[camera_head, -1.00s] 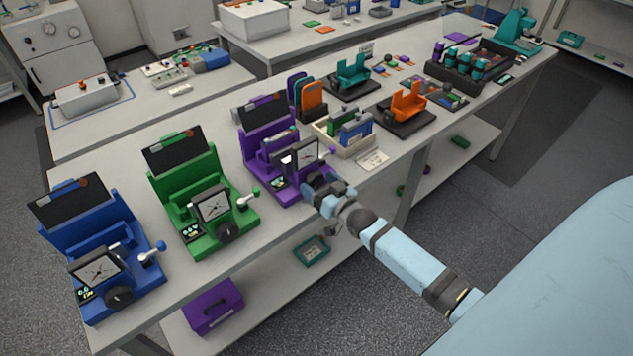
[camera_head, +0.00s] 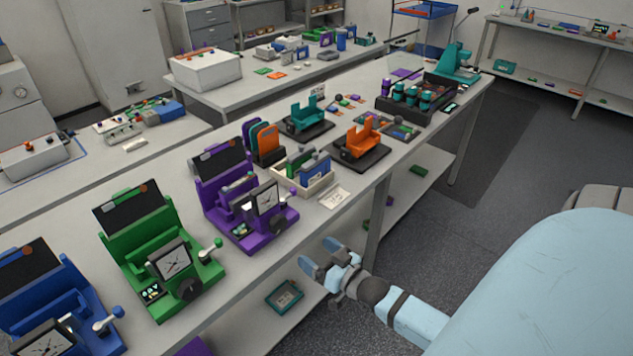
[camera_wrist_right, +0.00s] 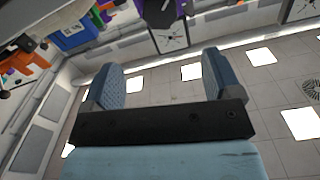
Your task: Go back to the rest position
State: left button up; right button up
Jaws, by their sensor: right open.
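My right gripper (camera_head: 324,257) is in front of the bench's front edge, clear of the purple cycler (camera_head: 243,226). Its two blue fingers are apart with nothing between them; the right wrist view also shows the gripper (camera_wrist_right: 164,82) open and empty. A purple part and a dial show at the top of that view, apart from the fingers. The green cycler (camera_head: 150,262) and the blue cycler (camera_head: 45,305) stand to the left on the bench. My left gripper does not show.
The white bench (camera_head: 300,232) runs diagonally, holding a pale tray (camera_head: 318,183), an orange cradle (camera_head: 361,140) and a dark battery rack (camera_head: 415,112). A teal box (camera_head: 285,297) sits on the lower shelf. The floor (camera_head: 440,240) right of the bench is open.

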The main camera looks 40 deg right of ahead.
jog(key=shift+a, duration=0.1)
dwell(0.7)
jog(key=s+a+f+n+g+y+p, duration=0.1)
jog(key=s+a+f+n+g, duration=0.1)
jog(key=s+a, duration=0.4)
jog(key=s+a+f+n+g+y+p, duration=0.1)
jog(key=s+a+f+g+p, duration=0.1)
jog(key=s+a+f+g, duration=0.2)
jog(key=s+a+g, duration=0.1)
jog(key=s+a, duration=0.2)
jog(key=a, duration=0.5)
jog(key=shift+s+f+n, duration=0.2)
jog(key=shift+s+n, duration=0.05)
jog(key=shift+n, duration=0.15)
